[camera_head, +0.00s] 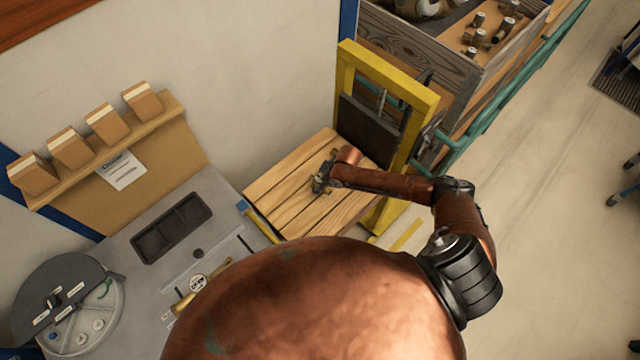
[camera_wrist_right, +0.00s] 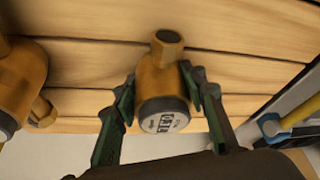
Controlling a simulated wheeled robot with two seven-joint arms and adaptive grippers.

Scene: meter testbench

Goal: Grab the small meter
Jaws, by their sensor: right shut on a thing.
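A small brass meter (camera_wrist_right: 160,84) with a dark collar and a round white printed face shows in the right wrist view, in front of wooden planks. My right gripper (camera_wrist_right: 163,95) has one green finger on each side of it and is shut on it. I cannot tell whether the meter still touches the planks. In the head view my right gripper (camera_head: 322,182) is low over the plank surface (camera_head: 290,200), and the meter in it is too small to make out. A second brass meter (camera_wrist_right: 20,80) is at the left edge of the wrist view, partly cut off. My left gripper is not in view.
A yellow frame (camera_head: 420,98) stands right behind the planks, close to my right arm. A wooden crate (camera_head: 430,60) with metal parts is behind it. A grey bench (camera_head: 225,235) with a dark tray (camera_head: 172,228) lies to the left. Open floor is at right.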

